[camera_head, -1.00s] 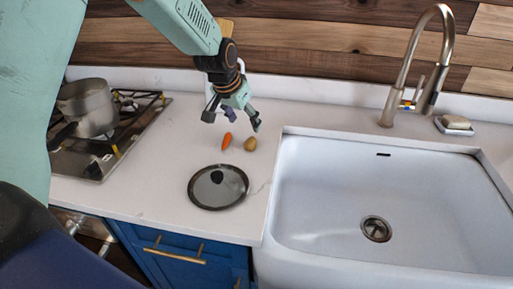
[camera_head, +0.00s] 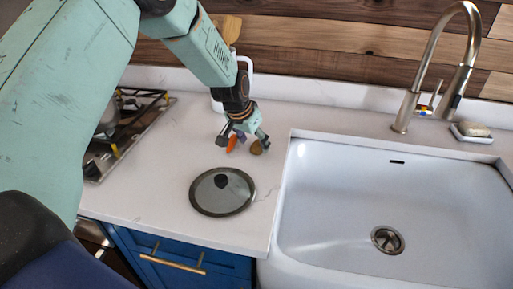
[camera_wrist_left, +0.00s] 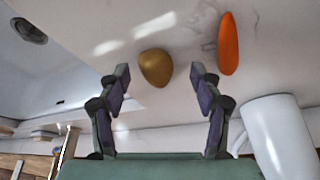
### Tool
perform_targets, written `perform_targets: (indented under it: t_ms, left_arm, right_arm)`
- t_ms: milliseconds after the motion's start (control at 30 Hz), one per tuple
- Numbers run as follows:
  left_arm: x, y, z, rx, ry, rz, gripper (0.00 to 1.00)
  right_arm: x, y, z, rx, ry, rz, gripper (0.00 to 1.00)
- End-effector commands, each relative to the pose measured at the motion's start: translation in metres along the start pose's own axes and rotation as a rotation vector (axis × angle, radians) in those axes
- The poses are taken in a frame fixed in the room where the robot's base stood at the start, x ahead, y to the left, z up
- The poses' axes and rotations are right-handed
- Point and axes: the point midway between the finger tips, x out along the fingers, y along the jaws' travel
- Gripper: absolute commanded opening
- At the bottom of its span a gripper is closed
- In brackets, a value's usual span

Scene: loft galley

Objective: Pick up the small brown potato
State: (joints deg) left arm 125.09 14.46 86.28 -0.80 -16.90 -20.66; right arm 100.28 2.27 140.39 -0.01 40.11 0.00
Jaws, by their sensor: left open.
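The small brown potato (camera_head: 256,148) lies on the white counter to the left of the sink. My left gripper (camera_head: 249,143) is low over the counter beside it, and one finger partly covers the potato in the head view. In the left wrist view the potato (camera_wrist_left: 155,67) shows whole, ahead of and between the two open fingertips (camera_wrist_left: 160,78). The gripper is open and empty. My right gripper does not show.
An orange carrot (camera_head: 231,143) lies close left of the potato; it also shows in the wrist view (camera_wrist_left: 228,43). A round dark lid (camera_head: 222,192) lies nearer on the counter. The white sink (camera_head: 390,190) is right, the stove (camera_head: 125,125) left.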

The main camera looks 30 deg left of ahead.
Motion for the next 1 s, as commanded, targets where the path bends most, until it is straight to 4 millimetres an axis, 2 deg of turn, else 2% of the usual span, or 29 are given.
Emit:
perform_targets:
  t_ms: [100, 400, 1000]
  left_arm:
    - [0.0121, 0.0005, -0.0009, 0.002, 0.000, -0.001, 0.65]
    - [0.0144, 0.0000, -0.0026, 0.001, 0.001, 0.000, 0.63]
    - [0.0141, 0.0001, -0.0023, 0.001, 0.001, 0.000, 0.12]
  right_arm:
    - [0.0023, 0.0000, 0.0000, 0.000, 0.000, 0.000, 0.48]
    - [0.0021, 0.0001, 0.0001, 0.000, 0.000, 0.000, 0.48]
    - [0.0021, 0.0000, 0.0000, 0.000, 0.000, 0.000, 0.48]
